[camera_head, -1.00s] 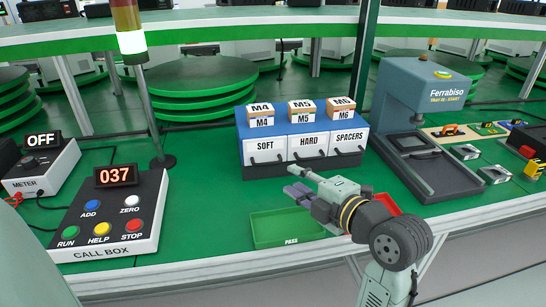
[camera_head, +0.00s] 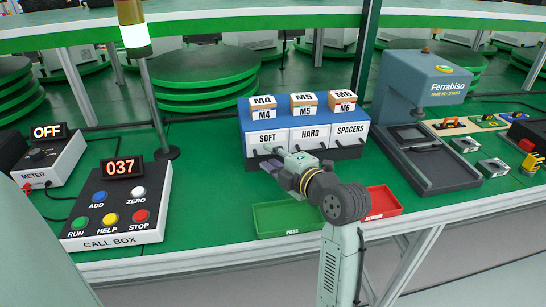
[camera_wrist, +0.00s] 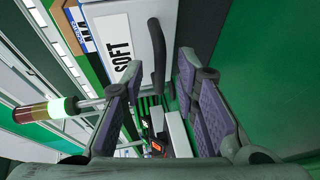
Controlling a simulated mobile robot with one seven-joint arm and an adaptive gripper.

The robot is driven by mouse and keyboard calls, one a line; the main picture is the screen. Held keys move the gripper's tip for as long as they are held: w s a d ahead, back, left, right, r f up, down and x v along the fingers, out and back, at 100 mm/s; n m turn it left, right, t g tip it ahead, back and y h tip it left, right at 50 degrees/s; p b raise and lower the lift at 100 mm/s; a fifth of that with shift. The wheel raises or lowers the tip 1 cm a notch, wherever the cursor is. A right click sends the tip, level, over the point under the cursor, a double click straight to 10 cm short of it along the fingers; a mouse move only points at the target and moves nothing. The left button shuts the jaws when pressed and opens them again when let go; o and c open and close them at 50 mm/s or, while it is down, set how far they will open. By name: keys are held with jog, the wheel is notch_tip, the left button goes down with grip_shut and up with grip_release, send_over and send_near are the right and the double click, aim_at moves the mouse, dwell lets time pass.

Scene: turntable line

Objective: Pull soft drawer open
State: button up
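The SOFT drawer (camera_head: 267,138) is the left white front of a blue three-drawer cabinet (camera_head: 318,124). It looks closed, flush with its neighbours. In the wrist view, the SOFT front (camera_wrist: 118,42) fills the upper middle, and its dark handle (camera_wrist: 157,55) stands out from it. My gripper (camera_head: 268,157) is in front of the SOFT drawer in the head view and hides its handle there. In the wrist view, my gripper (camera_wrist: 160,72) is open, with the handle between and just ahead of its fingertips. I cannot tell whether either finger touches it.
The HARD drawer (camera_head: 310,136) and SPACERS drawer (camera_head: 350,132) sit to the right. A green PASS tray (camera_head: 292,231) and red REWORK tray (camera_head: 384,208) lie in front, near the table edge. A call box (camera_head: 118,215) stands left and a grey press (camera_head: 413,90) right.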

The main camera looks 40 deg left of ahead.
jog(key=shift+c, duration=0.5)
grip_shut()
